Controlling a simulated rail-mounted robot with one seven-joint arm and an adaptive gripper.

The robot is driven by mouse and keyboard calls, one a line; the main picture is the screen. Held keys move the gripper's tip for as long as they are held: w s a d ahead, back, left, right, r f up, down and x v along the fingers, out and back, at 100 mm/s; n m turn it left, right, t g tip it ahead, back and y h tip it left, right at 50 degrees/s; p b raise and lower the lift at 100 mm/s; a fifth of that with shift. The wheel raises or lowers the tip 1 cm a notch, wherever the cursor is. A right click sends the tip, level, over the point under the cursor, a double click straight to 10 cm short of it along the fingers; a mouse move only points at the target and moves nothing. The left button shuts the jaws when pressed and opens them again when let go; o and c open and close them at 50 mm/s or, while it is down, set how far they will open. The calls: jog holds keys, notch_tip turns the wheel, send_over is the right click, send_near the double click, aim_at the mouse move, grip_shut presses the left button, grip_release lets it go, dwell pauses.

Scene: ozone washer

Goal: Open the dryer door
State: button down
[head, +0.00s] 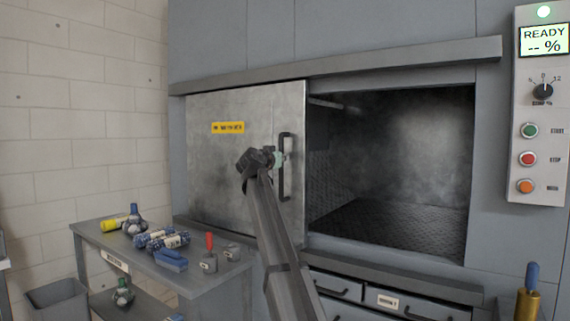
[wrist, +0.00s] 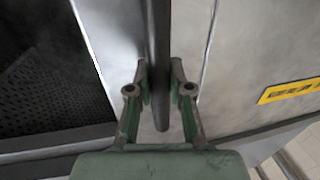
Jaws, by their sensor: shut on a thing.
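The dryer door (head: 225,170) is a grey metal sliding panel with a yellow label (head: 228,128). It stands at the left of the opening, and the dark chamber (head: 400,150) to its right is exposed. Its vertical dark bar handle (head: 286,185) is near the door's right edge. My gripper (head: 279,158) is at the handle's middle height. In the wrist view my gripper (wrist: 159,85) has its two green fingers on either side of the handle (wrist: 158,45), shut on it. The yellow label also shows there at the right (wrist: 290,91).
A control panel (head: 541,110) reading READY is on the right, with a knob and buttons. A grey table (head: 150,270) with bottles and small items stands at lower left. Drawers (head: 385,300) sit below the chamber. A rail (head: 340,63) runs above the door.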

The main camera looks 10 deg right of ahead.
jog(key=shift+w, duration=0.1)
jog(key=c, duration=1.1)
grip_release()
jog(key=shift+o, duration=0.2)
jog(key=v, duration=1.2)
